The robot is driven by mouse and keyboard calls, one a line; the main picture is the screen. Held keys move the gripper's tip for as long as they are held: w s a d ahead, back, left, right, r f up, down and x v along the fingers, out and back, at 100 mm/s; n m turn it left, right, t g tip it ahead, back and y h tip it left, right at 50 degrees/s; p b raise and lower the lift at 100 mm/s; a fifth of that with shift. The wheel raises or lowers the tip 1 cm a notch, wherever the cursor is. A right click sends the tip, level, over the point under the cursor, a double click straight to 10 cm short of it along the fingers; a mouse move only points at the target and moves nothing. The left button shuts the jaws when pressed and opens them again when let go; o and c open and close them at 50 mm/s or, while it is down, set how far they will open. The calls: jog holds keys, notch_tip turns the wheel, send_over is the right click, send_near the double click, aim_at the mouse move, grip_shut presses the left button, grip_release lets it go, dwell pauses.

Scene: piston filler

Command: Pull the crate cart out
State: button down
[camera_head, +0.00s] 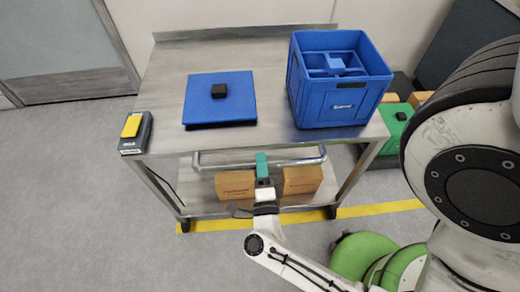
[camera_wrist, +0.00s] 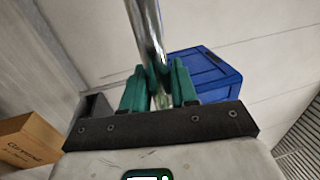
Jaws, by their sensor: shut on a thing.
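The crate cart (camera_head: 262,60) is a metal table on wheels with a lower shelf. A blue crate (camera_head: 341,95) stands on its top at the right, and it also shows in the wrist view (camera_wrist: 205,72). A horizontal metal handle bar (camera_head: 222,166) runs along the cart's near side. My gripper (camera_head: 262,162) has green fingers and is shut around the handle near its middle. In the wrist view the bar (camera_wrist: 146,35) passes between the two fingers (camera_wrist: 160,85).
A blue lid with a black knob (camera_head: 221,98) lies on the cart top. A grey box with a yellow top (camera_head: 135,132) sits at the left corner. Cardboard boxes (camera_head: 302,180) rest on the lower shelf. A yellow floor line (camera_head: 380,208) passes underneath. Floor at left (camera_head: 70,200) is clear.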

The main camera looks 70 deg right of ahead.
jog(key=shift+s+a, duration=0.25)
jog(key=shift+a, duration=0.3)
jog(key=c, duration=1)
grip_release()
jog(key=b+v, duration=0.1)
jog(key=v, duration=0.9)
jog(key=shift+s+a+f, duration=0.1)
jog(key=shift+s+a, duration=0.05)
jog(key=shift+a, duration=0.2)
